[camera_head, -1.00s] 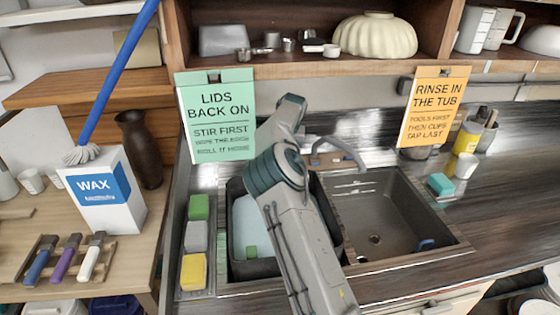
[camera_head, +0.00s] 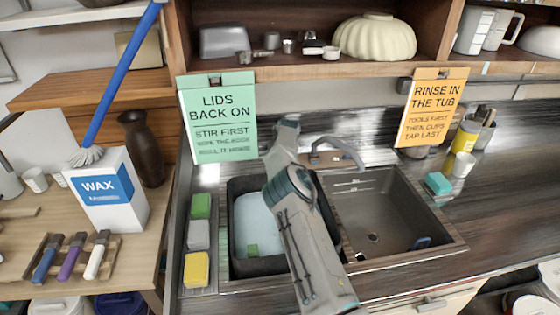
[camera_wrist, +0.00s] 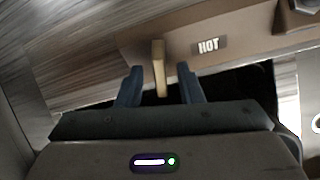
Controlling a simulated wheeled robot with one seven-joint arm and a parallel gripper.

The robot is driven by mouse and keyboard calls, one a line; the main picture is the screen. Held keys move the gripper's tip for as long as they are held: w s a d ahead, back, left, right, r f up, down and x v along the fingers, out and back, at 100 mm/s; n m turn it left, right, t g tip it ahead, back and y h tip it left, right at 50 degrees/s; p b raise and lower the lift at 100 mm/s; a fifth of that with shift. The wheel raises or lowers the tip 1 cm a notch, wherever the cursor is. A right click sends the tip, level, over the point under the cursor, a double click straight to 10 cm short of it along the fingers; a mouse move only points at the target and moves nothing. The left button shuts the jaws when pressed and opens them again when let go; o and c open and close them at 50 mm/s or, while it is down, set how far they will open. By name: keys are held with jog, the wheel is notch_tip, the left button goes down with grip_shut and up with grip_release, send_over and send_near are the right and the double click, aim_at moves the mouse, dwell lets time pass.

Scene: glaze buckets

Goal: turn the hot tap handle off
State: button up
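In the wrist view a brass-coloured tap handle (camera_wrist: 159,66) stands out from a tan panel, beside a label reading HOT (camera_wrist: 208,45). My gripper (camera_wrist: 160,80) is open, with one dark blue finger on each side of the handle. Gaps show between the handle and both fingers. In the head view the grey curved tap spout (camera_head: 345,149) rises behind the sink, over its tan base (camera_head: 328,160). My arm hides my gripper and the hot handle there. I cannot see whether water runs.
A dark tub (camera_head: 238,262) with pale blue content sits in the left basin. The right basin (camera_head: 385,215) is mostly bare. Sponges stand in a row at left, the yellow one (camera_head: 196,270) nearest. A green sign (camera_head: 218,118) and an orange sign (camera_head: 432,108) hang behind.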

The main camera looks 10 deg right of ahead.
grip_shut()
jog(key=m+y, duration=0.1)
jog(key=m, duration=0.4)
jog(key=shift+d+m+t, duration=0.1)
jog(key=shift+m+t, duration=0.2)
jog(key=m, duration=0.2)
jog(key=m+t+y, duration=0.1)
jog(key=m, duration=0.2)
jog(key=shift+s+d+f+m, duration=0.1)
jog(key=shift+s+m, duration=0.05)
jog(key=shift+m, duration=0.15)
dwell(0.3)
grip_release()
